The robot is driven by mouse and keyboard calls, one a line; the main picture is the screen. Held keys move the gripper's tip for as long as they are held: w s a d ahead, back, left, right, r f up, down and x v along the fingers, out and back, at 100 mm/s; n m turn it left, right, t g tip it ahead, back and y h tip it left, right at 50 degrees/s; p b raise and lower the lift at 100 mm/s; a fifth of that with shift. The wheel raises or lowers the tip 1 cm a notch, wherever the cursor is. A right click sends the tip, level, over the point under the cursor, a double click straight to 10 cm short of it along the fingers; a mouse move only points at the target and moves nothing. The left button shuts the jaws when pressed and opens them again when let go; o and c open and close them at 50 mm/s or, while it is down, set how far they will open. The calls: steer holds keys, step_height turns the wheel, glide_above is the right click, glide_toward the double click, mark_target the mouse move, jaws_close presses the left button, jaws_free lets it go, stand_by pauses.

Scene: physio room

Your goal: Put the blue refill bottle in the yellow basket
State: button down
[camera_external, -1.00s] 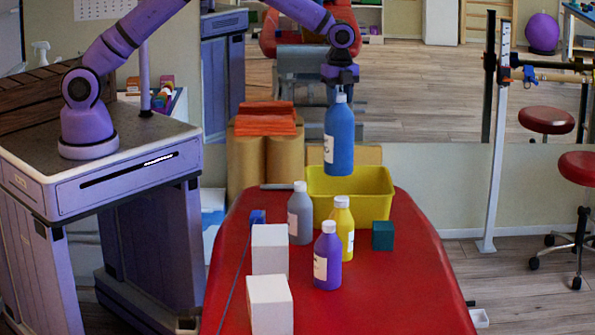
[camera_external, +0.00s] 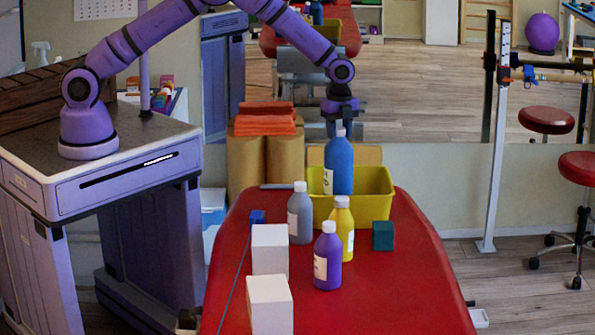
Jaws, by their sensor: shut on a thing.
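The blue refill bottle (camera_external: 339,163) hangs upright with its lower part inside the yellow basket (camera_external: 372,207), seen over the front wall's rim. Whether its base touches the basket floor is hidden. My gripper (camera_external: 339,122) is above it, shut on the bottle's white cap and neck. The yellow basket stands on the far part of the red treatment table (camera_external: 400,290).
A grey bottle (camera_external: 300,215), a yellow bottle (camera_external: 343,225) and a purple bottle (camera_external: 327,258) stand in front of the basket. White blocks (camera_external: 270,303), a green cube (camera_external: 383,236) and a small blue block (camera_external: 257,217) are nearby. The table's right side is clear.

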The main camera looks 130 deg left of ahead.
mark_target(339, 140)
steer(key=shift+f, duration=1.5)
steer(key=c, duration=0.7)
jaws_free()
steer(key=shift+f, duration=0.1)
steer(key=shift+o, duration=0.2)
step_height(339, 140, up, 12)
steer(key=shift+r, duration=0.15)
